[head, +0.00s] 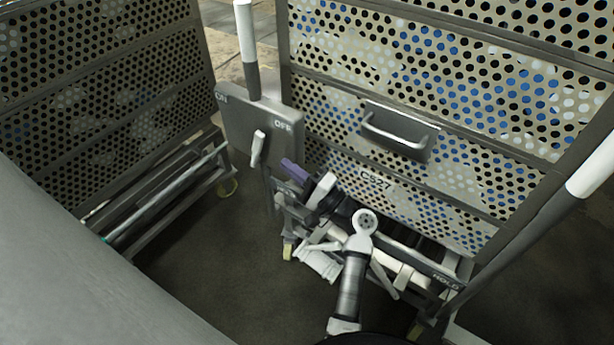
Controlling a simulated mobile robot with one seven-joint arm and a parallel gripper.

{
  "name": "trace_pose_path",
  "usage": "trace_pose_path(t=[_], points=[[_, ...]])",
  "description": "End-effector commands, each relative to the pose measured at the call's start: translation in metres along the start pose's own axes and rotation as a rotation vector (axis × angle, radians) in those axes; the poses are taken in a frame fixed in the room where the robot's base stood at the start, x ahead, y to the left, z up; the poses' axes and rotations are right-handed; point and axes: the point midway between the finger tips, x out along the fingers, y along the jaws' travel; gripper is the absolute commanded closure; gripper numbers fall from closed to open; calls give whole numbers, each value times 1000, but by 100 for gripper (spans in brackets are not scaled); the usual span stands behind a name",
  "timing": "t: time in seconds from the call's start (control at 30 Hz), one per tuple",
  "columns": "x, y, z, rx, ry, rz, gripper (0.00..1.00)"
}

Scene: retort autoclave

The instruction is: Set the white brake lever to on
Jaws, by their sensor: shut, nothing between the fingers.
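A grey plate (233,117) carries the words ON at its left and OFF at its right. A short white lever (257,150) sits on its lower right part, nearer OFF than ON, and stands nearly upright in the picture. I take it as the brake lever. My gripper (291,170), with purple-coloured fingers, is to the lower right of the lever. It looks shut and empty, and a small gap shows between it and the lever. My wrist hides part of the cart frame behind it.
A perforated cart (450,95) with a handle (399,137) stands close behind my arm. Another perforated cart (105,90) is at the left. A white-topped bar (246,35) rises behind the plate. Another white-ended bar (594,172) is at the right, near the word HOLD. Dark floor (205,260) is open at lower left.

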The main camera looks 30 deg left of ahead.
Motion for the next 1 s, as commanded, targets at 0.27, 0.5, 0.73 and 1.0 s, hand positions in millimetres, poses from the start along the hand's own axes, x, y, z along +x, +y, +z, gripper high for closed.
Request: trace_pose_path(t=[0.27,0.5,0.73,1.0], points=[[47,-2,0,0,-1,0,100],[59,0,0,-1,1,1,100],[59,0,0,-1,1,1,100],[60,-3,-6,-2,3,19,100]])
